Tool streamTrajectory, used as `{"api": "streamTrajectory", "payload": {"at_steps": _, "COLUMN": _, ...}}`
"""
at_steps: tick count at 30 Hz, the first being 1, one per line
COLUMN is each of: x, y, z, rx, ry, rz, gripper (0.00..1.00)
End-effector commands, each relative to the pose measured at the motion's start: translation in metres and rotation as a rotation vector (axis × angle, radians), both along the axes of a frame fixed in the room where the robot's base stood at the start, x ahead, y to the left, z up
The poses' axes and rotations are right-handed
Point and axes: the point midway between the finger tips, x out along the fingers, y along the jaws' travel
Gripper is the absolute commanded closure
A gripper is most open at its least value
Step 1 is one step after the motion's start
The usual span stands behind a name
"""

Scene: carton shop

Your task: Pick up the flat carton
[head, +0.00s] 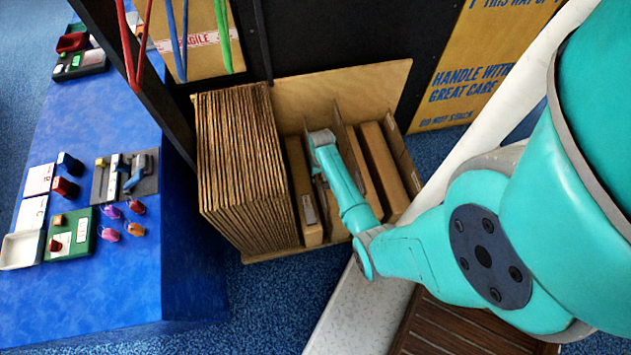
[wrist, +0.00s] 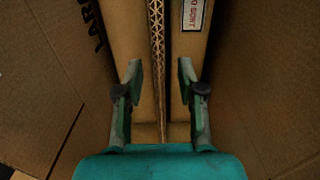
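Flat cartons stand on edge in a wooden rack (head: 365,85). One brown carton (head: 304,190) is left of my gripper and another (head: 381,170) is to its right. My gripper reaches down into the rack and its fingertips are hidden in the head view. In the wrist view my gripper (wrist: 160,75) is open, one finger on each side of a thin upright corrugated edge (wrist: 157,45). Brown carton faces show left (wrist: 125,30) and right (wrist: 190,50) of that edge, the right one with a white label. I cannot tell whether the fingers touch anything.
A thick stack of corrugated sheets (head: 240,165) fills the rack's left side. A blue table (head: 105,270) with small tools and trays stands at left. Brown panels (wrist: 45,80) flank my gripper closely. Coloured straps (head: 222,35) hang at the back.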

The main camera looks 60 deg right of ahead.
Motion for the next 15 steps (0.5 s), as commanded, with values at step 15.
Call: {"api": "streamTrajectory", "payload": {"at_steps": 15, "x": -0.0003, "y": 0.0003, "z": -0.011, "rx": 0.0, "ry": 0.0, "rz": 0.0, "gripper": 0.94}}
